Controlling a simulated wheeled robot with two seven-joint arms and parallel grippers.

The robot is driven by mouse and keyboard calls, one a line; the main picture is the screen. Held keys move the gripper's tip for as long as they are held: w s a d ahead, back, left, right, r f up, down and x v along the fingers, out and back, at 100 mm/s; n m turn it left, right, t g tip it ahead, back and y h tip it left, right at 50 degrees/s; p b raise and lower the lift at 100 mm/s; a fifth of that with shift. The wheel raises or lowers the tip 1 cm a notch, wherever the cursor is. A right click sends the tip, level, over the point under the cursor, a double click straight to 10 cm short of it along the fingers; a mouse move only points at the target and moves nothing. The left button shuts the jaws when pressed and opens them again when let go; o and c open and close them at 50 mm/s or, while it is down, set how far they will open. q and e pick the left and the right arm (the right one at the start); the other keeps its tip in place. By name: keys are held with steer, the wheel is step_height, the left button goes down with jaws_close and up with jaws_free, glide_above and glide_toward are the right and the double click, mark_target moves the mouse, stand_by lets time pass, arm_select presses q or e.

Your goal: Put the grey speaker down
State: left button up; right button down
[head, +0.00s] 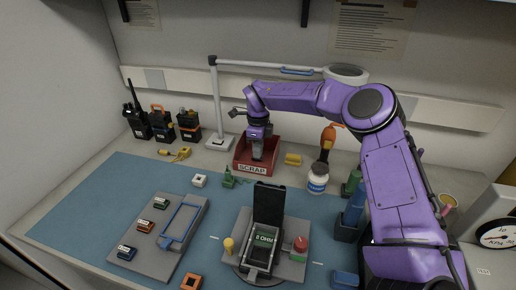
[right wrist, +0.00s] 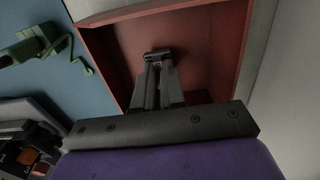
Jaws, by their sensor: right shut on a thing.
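My right gripper (head: 257,157) reaches down into the red bin (head: 268,171) labelled SCRAP, at the back middle of the bench in the head view. In the right wrist view its fingers (right wrist: 159,58) are close together inside the red walls (right wrist: 108,48) of the bin. They are shut on a small grey thing between the tips, which I take to be the grey speaker; the fingers hide most of it. I cannot tell whether it touches the bin floor. My left gripper is not in view.
A green clamp-like thing (head: 229,178) stands in front of the bin. A lamp post (head: 217,105) stands behind left. The blue mat (head: 110,187) has free room at left.

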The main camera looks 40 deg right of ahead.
steer(key=shift+f, duration=0.5)
steer(key=c, duration=1.2)
jaws_free()
steer(key=shift+r, duration=0.35)
step_height(320, 180, up, 13)
steer(key=shift+f, duration=0.15)
